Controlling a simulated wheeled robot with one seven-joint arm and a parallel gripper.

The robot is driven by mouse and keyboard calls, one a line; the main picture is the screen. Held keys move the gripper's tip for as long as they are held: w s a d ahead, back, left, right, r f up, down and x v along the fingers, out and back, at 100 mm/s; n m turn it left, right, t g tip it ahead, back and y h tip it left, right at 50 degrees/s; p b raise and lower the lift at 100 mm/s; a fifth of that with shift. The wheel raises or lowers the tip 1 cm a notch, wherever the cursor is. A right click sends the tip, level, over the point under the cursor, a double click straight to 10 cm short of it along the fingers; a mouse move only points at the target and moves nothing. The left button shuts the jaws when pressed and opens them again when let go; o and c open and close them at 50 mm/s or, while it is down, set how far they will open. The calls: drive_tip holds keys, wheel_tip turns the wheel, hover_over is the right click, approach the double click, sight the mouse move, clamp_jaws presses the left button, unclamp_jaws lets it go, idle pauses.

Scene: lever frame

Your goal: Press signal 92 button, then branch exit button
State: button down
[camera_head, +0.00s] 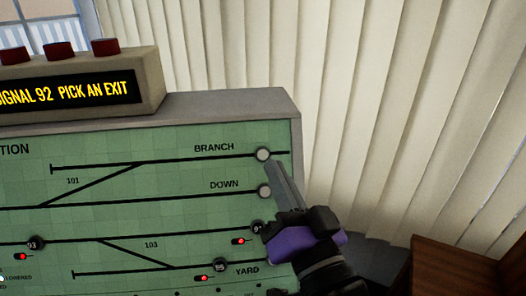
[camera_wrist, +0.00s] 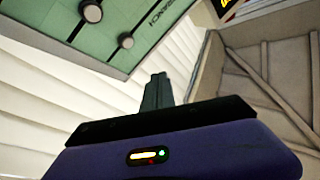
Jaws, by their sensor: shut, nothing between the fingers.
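The green track panel (camera_head: 100,185) has a round grey branch exit button (camera_head: 263,154) at the right end of the BRANCH line. In the wrist view a grey button (camera_wrist: 127,41) sits beside the BRANCH lettering. My gripper (camera_head: 271,164) is shut and empty, its tip just below and right of the branch button in the head view. I cannot tell whether it touches. In the wrist view the gripper (camera_wrist: 157,80) appears apart from the button. The display (camera_head: 70,92) reads "SIGNAL 92 PICK AN EXIT". I cannot make out a button labelled 92.
The DOWN button (camera_head: 264,191) sits just below the branch button. Numbered buttons, including 93 (camera_head: 34,243), and red lights are lower on the panel. Red knobs (camera_head: 105,47) top the display box. Pale vertical blinds (camera_head: 400,100) and brown wooden furniture (camera_head: 470,268) are to the right.

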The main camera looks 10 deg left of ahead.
sight(263, 154)
drive_tip(key=shift+w+a+r, duration=0.1)
drive_tip(key=shift+a+r, duration=0.2)
drive_tip(key=shift+r, duration=0.3)
drive_tip(key=shift+w+f, duration=0.1)
drive_tip(key=w+a+f+b, duration=0.2)
drive_tip(key=w+f+b, duration=0.1)
drive_tip(key=w, duration=0.4)
drive_tip(key=shift+w+f+b, duration=0.2)
drive_tip(key=shift+f+b, duration=0.15)
drive_tip(key=shift+f, duration=0.15)
idle(1.6)
drive_tip(key=shift+w+a+f, duration=0.1)
drive_tip(key=shift+w+f, duration=0.1)
drive_tip(key=shift+w, duration=0.1)
